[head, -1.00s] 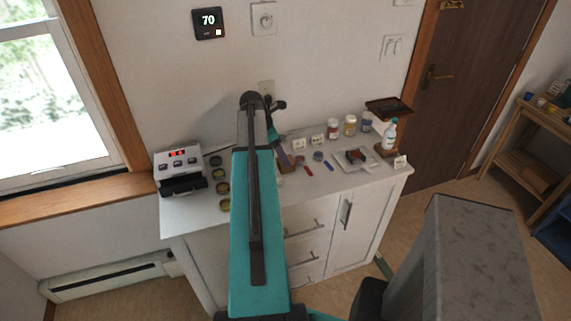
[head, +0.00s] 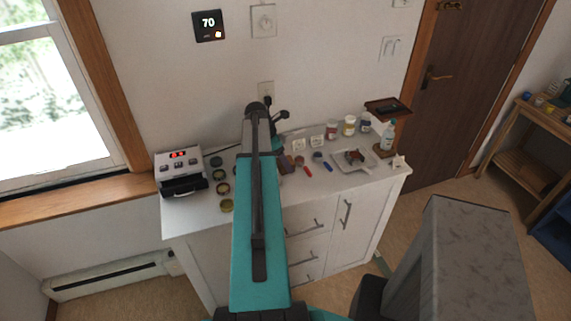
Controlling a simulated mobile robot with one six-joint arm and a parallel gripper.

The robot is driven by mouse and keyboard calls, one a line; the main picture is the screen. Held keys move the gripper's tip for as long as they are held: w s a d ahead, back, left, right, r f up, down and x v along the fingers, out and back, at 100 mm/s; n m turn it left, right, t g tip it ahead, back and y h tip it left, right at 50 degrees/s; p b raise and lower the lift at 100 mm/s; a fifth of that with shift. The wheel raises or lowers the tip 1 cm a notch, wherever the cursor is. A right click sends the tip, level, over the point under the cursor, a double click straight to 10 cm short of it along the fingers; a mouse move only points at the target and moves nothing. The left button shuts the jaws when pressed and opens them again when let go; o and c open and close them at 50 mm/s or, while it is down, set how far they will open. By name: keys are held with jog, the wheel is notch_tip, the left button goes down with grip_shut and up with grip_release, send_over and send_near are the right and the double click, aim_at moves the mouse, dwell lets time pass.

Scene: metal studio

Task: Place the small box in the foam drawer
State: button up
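My teal arm reaches forward over the white cabinet and covers the middle of its top. My gripper is hidden behind the arm, so I cannot see its fingers or anything in them. A small brown block (head: 299,161) sits on the cabinet top just right of the arm; I cannot tell if it is the small box. The white cabinet (head: 307,217) has several drawer fronts with dark handles, and they look shut. I cannot tell which drawer holds foam, and my arm hides part of the fronts.
A device with a red display (head: 180,172) stands at the cabinet's left, beside several round tins (head: 221,188). To the right are jars (head: 349,126), a white tray (head: 343,163) with dark items, and a clear bottle (head: 388,136). A wooden shelf (head: 520,157) stands far right.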

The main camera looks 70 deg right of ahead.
jog(key=shift+p+x, duration=0.3)
jog(key=shift+x, duration=0.9)
jog(key=c, duration=1.2)
jog(key=shift+r, duration=0.1)
jog(key=shift+c, duration=0.2)
jog(key=shift+r+b, duration=1.55)
jog(key=shift+r, duration=3.35)
